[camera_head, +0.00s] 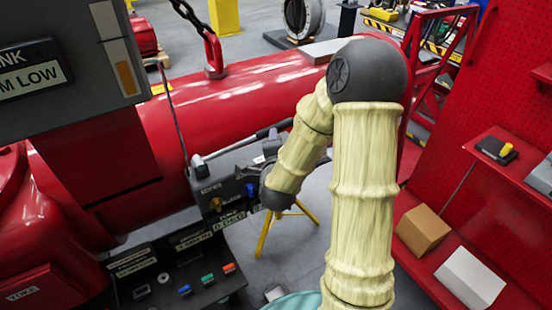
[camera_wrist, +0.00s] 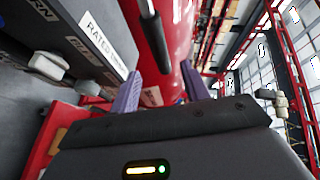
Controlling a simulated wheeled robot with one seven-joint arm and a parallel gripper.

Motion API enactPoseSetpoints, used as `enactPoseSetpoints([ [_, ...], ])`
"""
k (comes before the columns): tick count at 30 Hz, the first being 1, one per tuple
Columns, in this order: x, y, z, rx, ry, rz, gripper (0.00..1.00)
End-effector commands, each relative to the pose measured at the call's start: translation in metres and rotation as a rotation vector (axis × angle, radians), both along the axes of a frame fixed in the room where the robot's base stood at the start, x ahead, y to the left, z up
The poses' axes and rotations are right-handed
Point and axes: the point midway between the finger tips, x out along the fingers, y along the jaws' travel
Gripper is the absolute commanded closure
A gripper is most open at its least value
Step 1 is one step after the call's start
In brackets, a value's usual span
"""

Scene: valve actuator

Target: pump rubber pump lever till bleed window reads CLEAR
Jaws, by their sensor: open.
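The pump lever (camera_head: 240,143) slopes up to the right from a grey pump block (camera_head: 225,190) in the head view, with a dark rubber grip at its upper end. In the wrist view a black grip, apparently this lever's (camera_wrist: 153,38), lies ahead of my gripper (camera_wrist: 160,88), whose two purple fingers are spread apart. The grip appears in line with the gap between the fingers; whether it is between the fingertips I cannot tell. My arm partly hides the gripper in the head view. I cannot make out a bleed window; a cut-off sign (camera_head: 35,80) reads "M LOW".
A large red cylinder (camera_head: 245,85) runs behind the pump. A dark console (camera_head: 185,270) with coloured buttons stands below left. Red shelving (camera_head: 440,255) with boxes is at right. A yellow stand (camera_head: 265,235) is under the pump area.

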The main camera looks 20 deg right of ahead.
Motion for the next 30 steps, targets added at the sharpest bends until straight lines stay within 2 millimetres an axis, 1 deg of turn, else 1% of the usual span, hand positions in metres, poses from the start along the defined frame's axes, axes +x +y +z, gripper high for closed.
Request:
enactPoseSetpoints([
  [1,0.001,-0.001,-0.003,-0.002,-0.009,-0.003,0.54],
  [14,-0.013,0.002,0.001,-0.002,-0.007,-0.005,0.54],
  [21,-0.024,0.009,0.001,-0.004,-0.006,0.001,0.54],
  [30,-0.041,0.014,0.007,-0.004,-0.006,0.000,0.54],
])
